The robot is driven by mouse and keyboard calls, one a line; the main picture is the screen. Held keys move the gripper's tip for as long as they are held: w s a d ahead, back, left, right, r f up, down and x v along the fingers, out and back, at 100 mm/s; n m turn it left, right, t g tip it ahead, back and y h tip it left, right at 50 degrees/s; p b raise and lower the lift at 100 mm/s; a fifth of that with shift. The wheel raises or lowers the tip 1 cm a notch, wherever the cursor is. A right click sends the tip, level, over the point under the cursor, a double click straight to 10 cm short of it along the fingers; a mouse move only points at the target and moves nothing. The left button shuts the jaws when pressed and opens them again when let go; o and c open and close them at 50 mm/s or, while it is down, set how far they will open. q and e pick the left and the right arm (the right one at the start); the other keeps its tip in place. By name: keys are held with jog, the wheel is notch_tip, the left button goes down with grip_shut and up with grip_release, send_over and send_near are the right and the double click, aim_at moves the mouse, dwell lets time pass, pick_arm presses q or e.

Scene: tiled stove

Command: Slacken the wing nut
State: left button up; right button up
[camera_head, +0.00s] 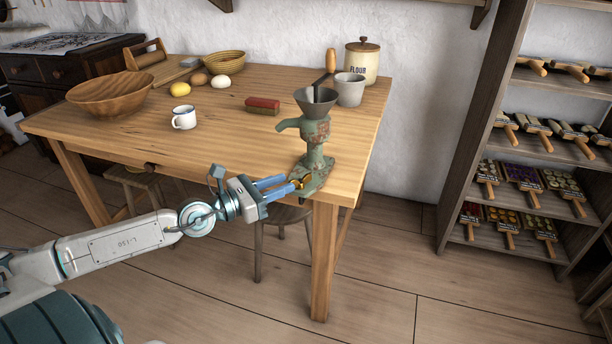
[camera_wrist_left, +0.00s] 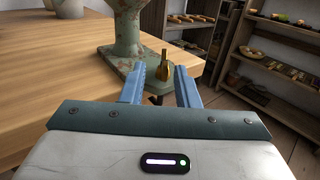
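The brass wing nut (camera_wrist_left: 164,66) stands on the foot of the green, worn grinder (camera_head: 316,140), which is fixed at the table's front right corner. In the head view the wing nut (camera_head: 298,184) is small and partly covered by my fingers. My left gripper (camera_head: 289,184) reaches in from the left, low at the table edge. In the left wrist view its two blue fingers (camera_wrist_left: 159,74) are apart, with the wing nut showing between or just beyond their tips. I see a gap on its left side; contact on the right is unclear. My right gripper is not in view.
The wooden table (camera_head: 215,145) holds a red block (camera_head: 262,105), a white mug (camera_head: 184,117), a wooden bowl (camera_head: 110,93), a grey cup (camera_head: 349,89) and a flour jar (camera_head: 361,61). A stool (camera_head: 283,216) is under the table. Shelves (camera_head: 452,165) stand right.

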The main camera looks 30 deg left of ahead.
aim_at(310, 174)
pick_arm(q)
jog(key=shift+p+x, duration=0.6)
jog(key=shift+x, duration=3.1)
jog(key=shift+d, duration=0.15)
grip_shut()
